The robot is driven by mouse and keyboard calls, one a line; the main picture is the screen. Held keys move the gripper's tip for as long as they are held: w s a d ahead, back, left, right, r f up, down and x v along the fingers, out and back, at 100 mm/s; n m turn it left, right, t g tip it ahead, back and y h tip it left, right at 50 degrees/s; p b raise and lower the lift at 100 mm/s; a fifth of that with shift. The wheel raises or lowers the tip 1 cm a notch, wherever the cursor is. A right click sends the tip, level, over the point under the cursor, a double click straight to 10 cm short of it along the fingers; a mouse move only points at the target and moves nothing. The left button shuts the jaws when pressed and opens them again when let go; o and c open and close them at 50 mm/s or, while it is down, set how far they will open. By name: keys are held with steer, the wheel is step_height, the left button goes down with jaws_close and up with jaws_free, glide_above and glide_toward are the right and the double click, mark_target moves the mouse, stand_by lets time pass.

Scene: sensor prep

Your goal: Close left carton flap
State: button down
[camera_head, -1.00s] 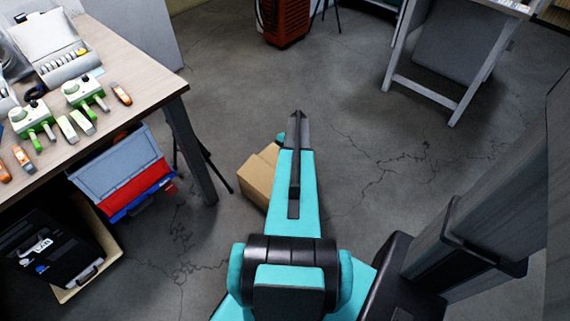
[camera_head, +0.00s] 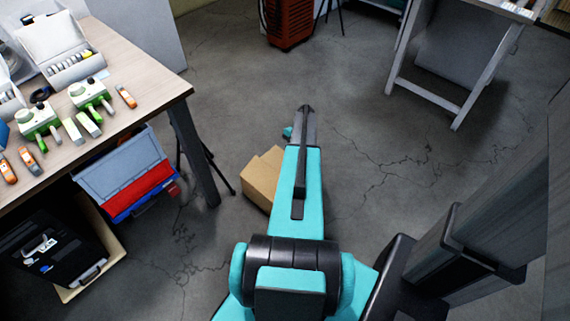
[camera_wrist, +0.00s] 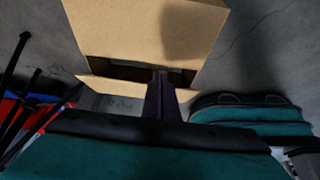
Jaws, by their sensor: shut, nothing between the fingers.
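The tan carton (camera_head: 262,180) stands on the floor right of the workbench, partly hidden behind my arm. In the wrist view, the carton (camera_wrist: 145,30) fills the top middle, with a dark gap along its near edge. A narrow tan flap (camera_wrist: 112,87) sticks out at that gap, left of my fingers; I cannot tell for sure which flap it is. My gripper (camera_wrist: 161,78) is shut and empty, its tips at the gap's edge. Whether they touch the carton is unclear. In the head view my arm hides the gripper.
A workbench (camera_head: 140,87) with tools stands at the left. Beneath it are a grey-blue bin (camera_head: 120,170) and a black case (camera_head: 60,245). A thin-legged stand is close to the carton's left. Floor (camera_head: 390,170) to the right is open.

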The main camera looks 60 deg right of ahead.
steer(key=shift+s+d+f, duration=0.1)
steer(key=shift+s+d, duration=0.1)
steer(key=shift+d, duration=0.85)
steer(key=shift+s+d, duration=0.15)
steer(key=shift+d, duration=0.9)
steer(key=shift+s+d+f, duration=0.1)
steer(key=shift+s+d, duration=0.1)
steer(key=shift+d, duration=0.85)
